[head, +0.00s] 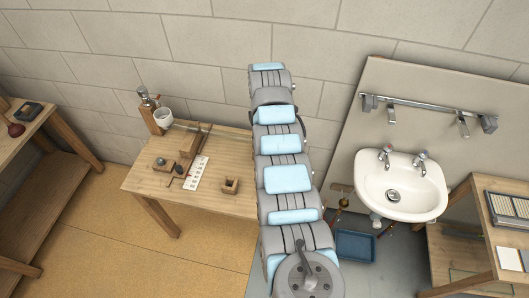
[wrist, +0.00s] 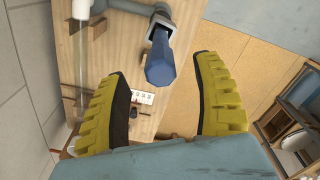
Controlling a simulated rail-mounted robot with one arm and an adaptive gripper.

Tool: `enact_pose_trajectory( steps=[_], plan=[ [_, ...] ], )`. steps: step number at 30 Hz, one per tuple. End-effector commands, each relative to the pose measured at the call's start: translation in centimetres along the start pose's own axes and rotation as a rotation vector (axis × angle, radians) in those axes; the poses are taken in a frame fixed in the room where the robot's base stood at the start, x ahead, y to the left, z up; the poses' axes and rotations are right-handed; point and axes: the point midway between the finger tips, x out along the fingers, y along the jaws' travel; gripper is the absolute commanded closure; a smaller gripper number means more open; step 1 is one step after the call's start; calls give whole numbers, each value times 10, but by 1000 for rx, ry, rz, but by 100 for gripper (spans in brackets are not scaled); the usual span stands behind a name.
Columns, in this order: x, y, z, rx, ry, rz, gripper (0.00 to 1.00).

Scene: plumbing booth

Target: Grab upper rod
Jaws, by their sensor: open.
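In the head view, thin dark rods lie by small wooden blocks on the left work table (head: 225,150). One slim rod (head: 207,137) runs along the table's back part, and a shorter dark one (head: 179,170) is nearer the front. I cannot tell for certain which is the upper rod. In the wrist view, my gripper (wrist: 160,65) is open, with its yellow fingers spread above the table. A blue, faceted piece on a grey part (wrist: 172,60) shows between the fingers; I cannot tell what it is. My gripper does not show in the head view.
A white strip with holes (head: 196,172) and a small wooden box (head: 230,186) lie on the table. A sink (head: 402,185) is on the right wall.

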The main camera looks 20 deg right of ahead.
Motion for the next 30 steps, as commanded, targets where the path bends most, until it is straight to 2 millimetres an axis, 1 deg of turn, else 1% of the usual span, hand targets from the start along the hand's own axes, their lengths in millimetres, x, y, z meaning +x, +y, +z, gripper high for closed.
enact_pose_trajectory(
  steps=[8, 12, 18, 21, 28, 29, 30],
  plan=[
    [20, -1, -2, -1, 0, -2, 33],
    [34, -1, -3, -3, -1, -2, 33],
    [46, 0, -2, -1, -1, 1, 33],
    [49, 0, -2, -1, 0, 1, 33],
    [49, 0, -2, 0, 0, 2, 33],
    [49, 0, -2, -1, 0, 1, 39],
    [49, 0, -2, 0, 0, 2, 51]
  ],
)
